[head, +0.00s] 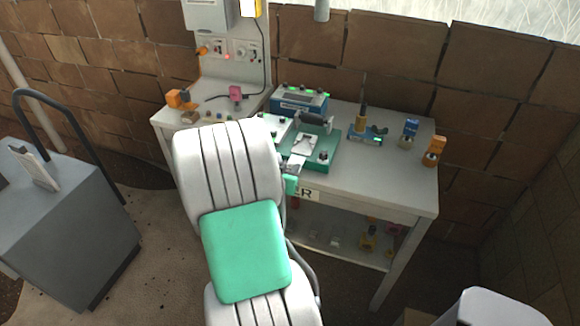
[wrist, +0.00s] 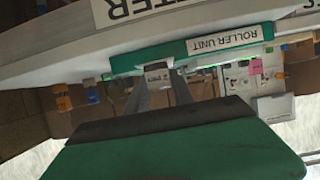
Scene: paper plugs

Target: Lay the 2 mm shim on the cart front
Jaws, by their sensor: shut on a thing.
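My gripper (wrist: 158,84) is shut on a small pale piece (wrist: 158,76), which looks like the shim; its thickness cannot be read. In the head view my gripper (head: 297,164) is largely hidden by my arm, at the near edge of the green roller unit on the workbench. The grey cart (head: 75,235) stands apart on the far left, with a dark curved handle and a flat top.
A pale machine (head: 228,75) stands behind on the left. Open floor (head: 150,260) lies between cart and bench.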

